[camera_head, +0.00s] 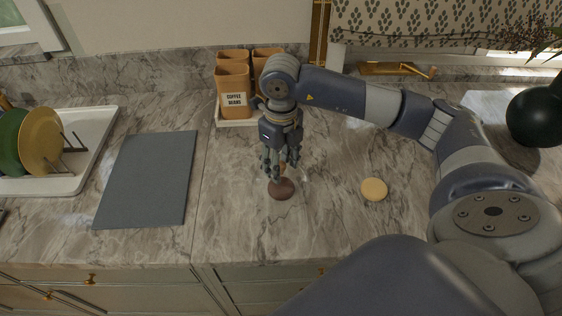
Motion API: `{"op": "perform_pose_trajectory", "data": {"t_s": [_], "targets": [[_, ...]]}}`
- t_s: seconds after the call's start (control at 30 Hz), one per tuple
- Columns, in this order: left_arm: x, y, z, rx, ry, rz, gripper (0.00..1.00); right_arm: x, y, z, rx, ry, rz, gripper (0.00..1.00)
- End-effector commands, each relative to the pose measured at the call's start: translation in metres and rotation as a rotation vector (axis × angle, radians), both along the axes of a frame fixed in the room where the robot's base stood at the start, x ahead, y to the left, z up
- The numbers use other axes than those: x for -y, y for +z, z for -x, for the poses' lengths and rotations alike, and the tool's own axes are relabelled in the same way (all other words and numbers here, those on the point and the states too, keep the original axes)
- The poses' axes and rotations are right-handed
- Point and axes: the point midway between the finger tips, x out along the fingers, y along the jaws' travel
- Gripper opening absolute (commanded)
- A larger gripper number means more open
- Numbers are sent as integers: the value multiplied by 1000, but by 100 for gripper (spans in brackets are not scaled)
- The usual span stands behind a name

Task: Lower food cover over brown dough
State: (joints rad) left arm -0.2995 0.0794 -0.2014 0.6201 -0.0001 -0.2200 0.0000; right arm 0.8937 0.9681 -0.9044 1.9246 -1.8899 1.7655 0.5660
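The brown dough (281,189) is a small dark round lump on the marble counter, left of a pale yellow dough (374,189). My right gripper (282,173) points down just above and behind the brown dough. A small tan knob shows between its fingers. Faint clear edges around the brown dough look like a see-through food cover (304,178); its rim is hard to make out, so I cannot tell whether it touches the counter. I cannot tell whether the fingers press on the knob. My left gripper is not in view.
A grey board (148,180) lies to the left, beside a white dish tray (92,157) with green and yellow plates. Orange canisters (232,90) stand on a tray behind my gripper. A dark round vase (537,117) stands at right. The counter front centre is clear.

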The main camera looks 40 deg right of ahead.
Motion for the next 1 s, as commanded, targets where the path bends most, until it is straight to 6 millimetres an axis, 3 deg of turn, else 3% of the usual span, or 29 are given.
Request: {"op": "perform_pose_trajectory", "data": {"t_s": [0.2,0.33,0.73,1.0], "targets": [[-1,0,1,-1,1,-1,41,0,0,0,-1,0,0,43],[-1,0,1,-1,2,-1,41,0,12,-1,2,0,0,43],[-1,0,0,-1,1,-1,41,0,94,-1,4,2,-1,43],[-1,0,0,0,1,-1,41,0,118,0,0,0,0,43]]}}
